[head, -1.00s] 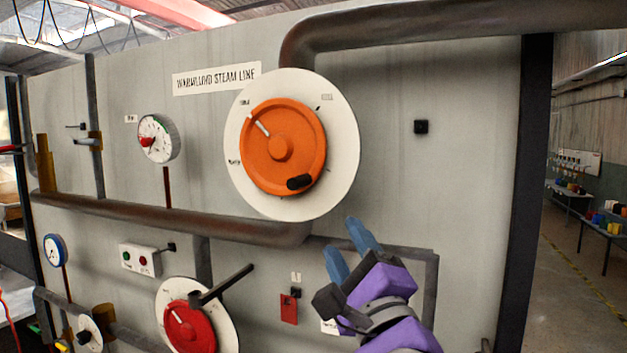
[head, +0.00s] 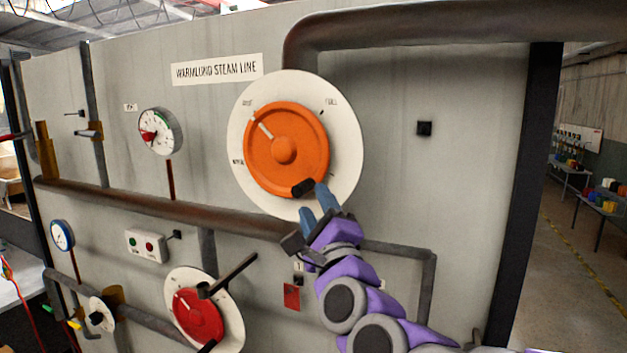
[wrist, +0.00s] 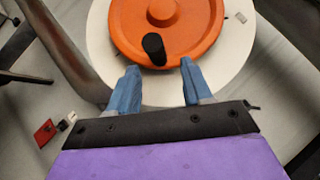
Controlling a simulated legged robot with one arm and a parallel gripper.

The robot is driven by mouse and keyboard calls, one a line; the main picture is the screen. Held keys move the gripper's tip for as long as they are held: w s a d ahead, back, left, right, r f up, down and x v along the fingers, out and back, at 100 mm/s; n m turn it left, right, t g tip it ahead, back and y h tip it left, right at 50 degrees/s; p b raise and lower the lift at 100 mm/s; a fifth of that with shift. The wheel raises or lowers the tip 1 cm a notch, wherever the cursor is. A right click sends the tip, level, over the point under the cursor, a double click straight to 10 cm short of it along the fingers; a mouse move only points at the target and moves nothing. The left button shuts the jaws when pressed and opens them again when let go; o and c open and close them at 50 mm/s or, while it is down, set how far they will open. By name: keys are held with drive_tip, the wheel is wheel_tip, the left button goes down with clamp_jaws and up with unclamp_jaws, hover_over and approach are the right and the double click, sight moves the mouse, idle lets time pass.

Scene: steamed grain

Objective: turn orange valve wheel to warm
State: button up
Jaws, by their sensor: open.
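The orange valve wheel (head: 287,150) is mounted on a round white dial plate (head: 346,150) with marks around its rim. Its white pointer line points to the upper left, between a mark at upper left and one at left. A black knob (head: 303,187) sticks out at the wheel's lower right; it also shows in the wrist view (wrist: 154,48). My gripper (head: 318,198) is at the knob's lower right in the head view. In the wrist view my gripper (wrist: 158,72) has its blue fingers apart, one on each side below the knob, with nothing between them.
A thick pipe (head: 180,208) runs left of and below the dial. A red valve (head: 198,312) with a dark lever (head: 232,274) is at lower left. A gauge (head: 160,132) and a button box (head: 146,245) are on the panel. The panel right of the dial is mostly bare.

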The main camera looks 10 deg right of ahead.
sight(309, 190)
drive_tip(key=w+a, duration=0.1)
drive_tip(key=w+a+r, duration=0.1)
drive_tip(key=w+a, duration=0.1)
drive_tip(key=shift+w+a+r+p, duration=0.15)
drive_tip(key=shift+w+r+p, duration=0.15)
drive_tip(key=shift+w+p, duration=0.05)
drive_tip(key=shift+w+r, duration=0.2)
drive_tip(key=d, duration=0.1)
drive_tip(key=w+d, duration=0.1)
drive_tip(key=shift+d, duration=0.35)
drive_tip(key=shift+s+d+r, duration=0.1)
drive_tip(key=shift+a, duration=0.6)
drive_tip(key=c, duration=0.4)
clamp_jaws()
